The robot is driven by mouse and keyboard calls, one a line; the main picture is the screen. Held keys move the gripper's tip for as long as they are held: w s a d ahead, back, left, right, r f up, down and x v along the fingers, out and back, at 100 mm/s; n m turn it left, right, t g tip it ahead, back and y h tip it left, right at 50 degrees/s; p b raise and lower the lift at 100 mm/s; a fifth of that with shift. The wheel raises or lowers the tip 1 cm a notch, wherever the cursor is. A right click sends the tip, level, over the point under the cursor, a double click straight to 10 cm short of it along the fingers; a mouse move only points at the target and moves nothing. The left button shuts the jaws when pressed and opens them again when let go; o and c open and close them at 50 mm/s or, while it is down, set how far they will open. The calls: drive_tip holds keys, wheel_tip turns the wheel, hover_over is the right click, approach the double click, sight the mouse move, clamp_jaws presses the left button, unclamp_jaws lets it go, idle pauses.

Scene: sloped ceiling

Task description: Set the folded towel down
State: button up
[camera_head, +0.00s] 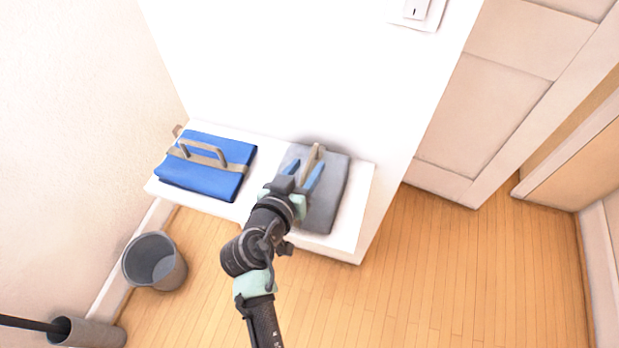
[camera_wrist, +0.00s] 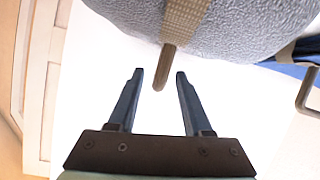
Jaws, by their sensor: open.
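The grey folded towel (camera_head: 328,199) lies on the right part of the white shelf (camera_head: 218,207), with a tan strap and handle (camera_head: 311,160). In the wrist view its fuzzy grey cloth (camera_wrist: 235,30) fills the top, and the tan handle (camera_wrist: 165,68) points down between my fingertips. My gripper (camera_head: 302,172) is over the towel with its two blue fingers apart. In the wrist view my gripper (camera_wrist: 159,73) shows clear gaps on both sides of the handle. My arm hides part of the towel's left side.
A blue folded bundle (camera_head: 205,177) with a tan strap and handle lies at the shelf's left end. A grey bin (camera_head: 154,262) stands on the floor at left, near a grey cylinder (camera_head: 90,333). A white wall rises behind the shelf. The wooden floor at right is clear.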

drive_tip(key=shift+x, duration=1.65)
drive_tip(key=shift+d, duration=0.2)
clamp_jaws()
